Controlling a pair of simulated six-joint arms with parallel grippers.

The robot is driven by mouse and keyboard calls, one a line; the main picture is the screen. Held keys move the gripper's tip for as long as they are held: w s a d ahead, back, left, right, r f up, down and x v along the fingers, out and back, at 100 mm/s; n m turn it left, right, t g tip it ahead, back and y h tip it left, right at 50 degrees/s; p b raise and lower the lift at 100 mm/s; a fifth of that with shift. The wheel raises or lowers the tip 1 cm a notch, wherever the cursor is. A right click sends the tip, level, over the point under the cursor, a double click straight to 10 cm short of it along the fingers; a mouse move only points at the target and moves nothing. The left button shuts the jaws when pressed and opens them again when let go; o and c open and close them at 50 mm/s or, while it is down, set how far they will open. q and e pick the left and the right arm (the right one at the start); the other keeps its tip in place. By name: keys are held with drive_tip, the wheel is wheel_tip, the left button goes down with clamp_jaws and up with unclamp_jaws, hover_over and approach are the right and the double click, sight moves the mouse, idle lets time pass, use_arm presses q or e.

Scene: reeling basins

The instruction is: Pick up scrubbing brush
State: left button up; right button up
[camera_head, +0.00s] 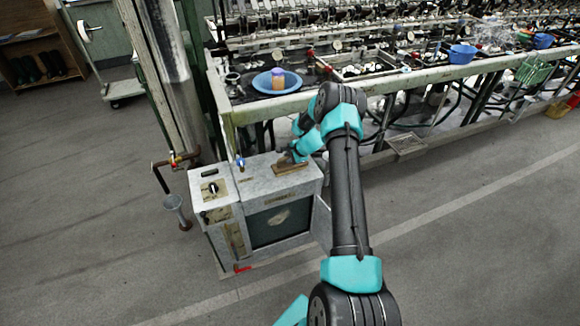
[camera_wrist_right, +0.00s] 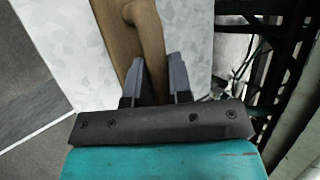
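The scrubbing brush (camera_head: 291,168), a brown wooden block with a raised grip, lies on the top of a grey cabinet (camera_head: 260,176). In the right wrist view the brush (camera_wrist_right: 122,35) runs from the top edge down between my fingers. My right gripper (camera_wrist_right: 157,68) has its two dark fingers close together, one on each side of the raised grip, and looks shut on it. In the head view the right gripper (camera_head: 287,156) is over the brush, its fingertips small and partly hidden. The bristles are hidden. My left gripper is not in view.
A blue tap (camera_head: 240,162) and a dial box (camera_head: 211,189) stand left of the brush. Behind is a long reeling bench with a blue basin (camera_head: 277,81). A rusty pipe (camera_head: 178,160) is at the left. An open cabinet door (camera_head: 322,222) is at the right.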

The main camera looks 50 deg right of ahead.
clamp_jaws()
drive_tip(key=shift+r, duration=0.15)
drive_tip(key=shift+r, duration=0.6)
wheel_tip(320, 180, up, 2)
drive_tip(key=shift+r, duration=0.15)
drive_tip(key=s+a+r, duration=0.1)
drive_tip(key=s+a, duration=0.9)
drive_tip(key=a, duration=0.2)
drive_tip(key=shift+s+r, duration=0.15)
drive_tip(key=shift+s, duration=0.2)
